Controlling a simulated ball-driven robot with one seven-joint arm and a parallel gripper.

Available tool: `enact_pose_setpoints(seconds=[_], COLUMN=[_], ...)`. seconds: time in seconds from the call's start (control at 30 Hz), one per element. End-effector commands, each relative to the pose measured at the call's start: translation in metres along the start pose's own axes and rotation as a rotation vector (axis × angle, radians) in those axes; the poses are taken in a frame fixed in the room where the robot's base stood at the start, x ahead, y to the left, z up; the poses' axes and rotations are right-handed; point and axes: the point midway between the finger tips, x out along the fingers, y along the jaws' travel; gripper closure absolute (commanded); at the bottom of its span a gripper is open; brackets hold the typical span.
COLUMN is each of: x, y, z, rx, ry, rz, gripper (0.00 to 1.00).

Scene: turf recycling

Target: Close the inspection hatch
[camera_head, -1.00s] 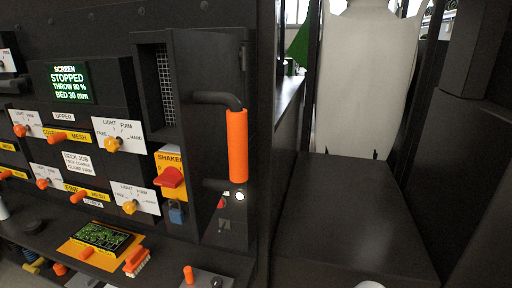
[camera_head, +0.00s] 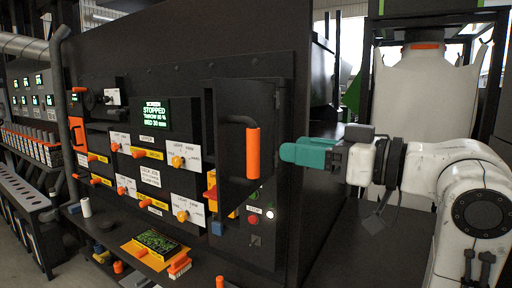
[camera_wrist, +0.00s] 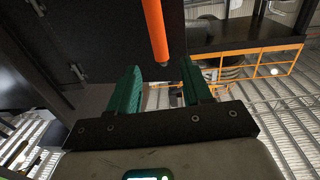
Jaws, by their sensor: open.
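The inspection hatch door (camera_head: 228,128) is a dark panel with an orange-sleeved handle (camera_head: 253,153). It stands open, angled out from the machine face, with an opening showing at its left edge. My gripper (camera_head: 288,153) has green fingers and is just right of the handle, pointing left toward it, with a small gap in the picture. In the wrist view the open, empty fingers (camera_wrist: 161,90) point toward the orange handle (camera_wrist: 155,28), which hangs ahead of and between them. I cannot tell from these views whether anything touches.
A red-and-yellow shaker switch (camera_head: 211,190) sits beside the door. A ledge below holds a small display (camera_head: 157,242) and a brush. A large white bag (camera_head: 418,95) stands at the right.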

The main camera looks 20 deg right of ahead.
Motion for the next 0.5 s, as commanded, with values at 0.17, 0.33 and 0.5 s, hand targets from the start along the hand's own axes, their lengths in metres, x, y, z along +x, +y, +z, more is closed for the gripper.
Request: enact_pose_setpoints(seconds=[0.17, 0.33, 0.5], x=[0.028, 0.059, 0.085], y=[-0.001, -0.001, 0.0], z=[-0.001, -0.001, 0.0], rx=[0.004, 0.004, 0.004], ry=[-0.004, -0.004, -0.004], rz=[-0.004, -0.003, 0.0], gripper=[0.51, 0.51, 0.51])
